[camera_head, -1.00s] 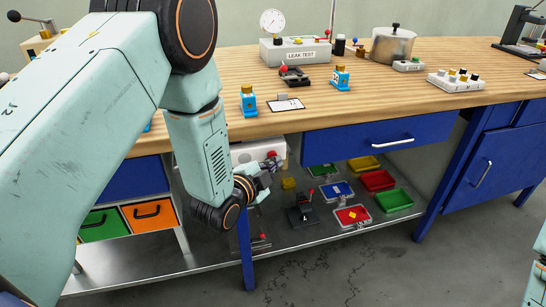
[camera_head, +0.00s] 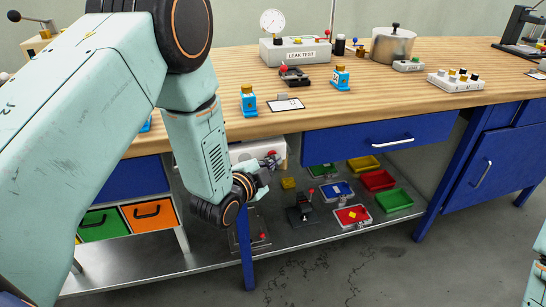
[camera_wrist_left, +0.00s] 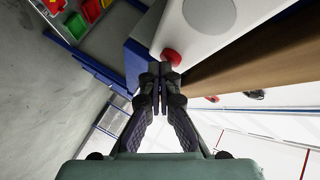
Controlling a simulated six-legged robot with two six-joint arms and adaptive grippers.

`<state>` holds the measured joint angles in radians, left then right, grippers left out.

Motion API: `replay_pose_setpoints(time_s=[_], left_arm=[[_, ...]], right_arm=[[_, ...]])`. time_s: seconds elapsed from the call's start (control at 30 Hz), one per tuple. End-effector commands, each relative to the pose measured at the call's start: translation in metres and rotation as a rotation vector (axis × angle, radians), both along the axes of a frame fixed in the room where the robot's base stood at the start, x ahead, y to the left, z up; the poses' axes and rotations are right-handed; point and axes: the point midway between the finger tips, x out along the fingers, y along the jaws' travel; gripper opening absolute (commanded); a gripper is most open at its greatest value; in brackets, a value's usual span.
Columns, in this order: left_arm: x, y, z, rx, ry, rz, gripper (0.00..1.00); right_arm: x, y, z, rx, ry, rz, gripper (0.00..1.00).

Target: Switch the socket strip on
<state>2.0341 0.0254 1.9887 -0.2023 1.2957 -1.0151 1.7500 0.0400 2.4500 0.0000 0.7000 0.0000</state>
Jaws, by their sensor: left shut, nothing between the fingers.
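A white unit (camera_head: 245,153) stands under the bench top on the lower shelf, partly behind my left arm. In the left wrist view the white unit (camera_wrist_left: 195,25) shows a grey round patch and a red button-like part (camera_wrist_left: 172,57). I cannot tell for sure that it is the socket strip, nor its switch state. My left gripper (camera_head: 270,163) is at the front of the unit. In the left wrist view the left gripper (camera_wrist_left: 160,72) is shut and empty, its tips beside the red part; contact cannot be told. My right gripper is out of view.
The wooden bench top (camera_head: 350,110) and a blue drawer (camera_head: 370,135) lie above and right of the gripper. A blue bench leg (camera_head: 246,250) stands below it. Coloured trays (camera_head: 378,181) and a small lever device (camera_head: 303,210) sit on the shelf to the right.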

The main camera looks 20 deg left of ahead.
Motion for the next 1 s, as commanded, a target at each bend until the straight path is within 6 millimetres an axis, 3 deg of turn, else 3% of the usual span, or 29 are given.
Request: replay_pose_setpoints(time_s=[0.83, 1.0], left_arm=[[-0.014, -0.009, 0.0, 0.0, 0.001, -0.001, 0.0], [-0.025, -0.018, 0.0, 0.0, 0.002, -0.002, 0.0]], right_arm=[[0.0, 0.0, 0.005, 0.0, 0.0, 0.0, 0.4], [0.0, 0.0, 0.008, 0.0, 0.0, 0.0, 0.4]])
